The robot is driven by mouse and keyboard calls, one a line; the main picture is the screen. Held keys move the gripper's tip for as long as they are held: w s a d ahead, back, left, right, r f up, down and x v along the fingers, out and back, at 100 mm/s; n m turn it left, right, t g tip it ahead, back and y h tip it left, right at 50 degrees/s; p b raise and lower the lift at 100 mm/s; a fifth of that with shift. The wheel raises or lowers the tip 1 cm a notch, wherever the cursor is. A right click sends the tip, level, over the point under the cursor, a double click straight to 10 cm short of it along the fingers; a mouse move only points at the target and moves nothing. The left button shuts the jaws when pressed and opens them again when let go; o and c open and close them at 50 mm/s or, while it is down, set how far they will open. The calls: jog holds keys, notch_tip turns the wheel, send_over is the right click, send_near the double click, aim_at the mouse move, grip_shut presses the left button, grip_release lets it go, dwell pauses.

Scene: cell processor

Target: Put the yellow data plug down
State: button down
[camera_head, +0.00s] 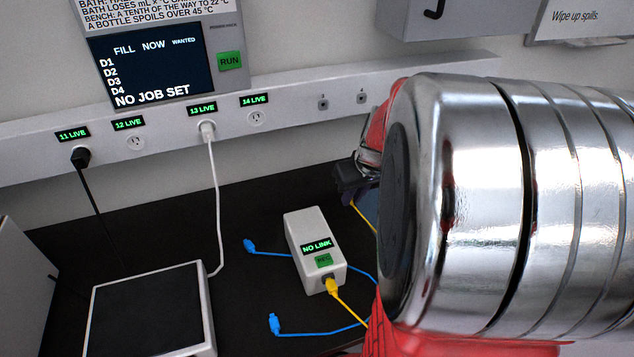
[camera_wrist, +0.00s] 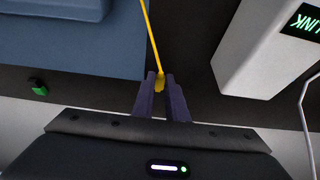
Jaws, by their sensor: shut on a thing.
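The yellow data plug (camera_wrist: 159,83) sits between the two dark fingertips of my gripper (camera_wrist: 160,77) in the wrist view. The gripper is shut on it, and its yellow cable (camera_wrist: 150,40) runs away from the fingers. In the head view my gripper (camera_head: 345,178) shows as a dark shape at the left end of my arm, partly hidden by it. The held plug is hidden there, but its yellow cable (camera_head: 362,216) shows below the gripper. Another yellow plug (camera_head: 330,285) is in the front of the white NO LINK box (camera_head: 314,273).
Two blue plugs, one upper (camera_head: 249,246) and one lower (camera_head: 275,323), lie on the dark bench (camera_head: 190,235). A white-framed dark pad (camera_head: 147,310) stands at the left. A rail (camera_head: 290,105) with outlets runs along the wall. A blue block (camera_wrist: 70,45) shows in the wrist view.

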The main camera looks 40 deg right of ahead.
aim_at(348, 213)
jog(key=shift+f, duration=1.9)
jog(key=c, duration=1.8)
grip_release()
jog(key=shift+o, duration=0.2)
jog(key=v, duration=1.2)
jog(key=shift+a, duration=0.15)
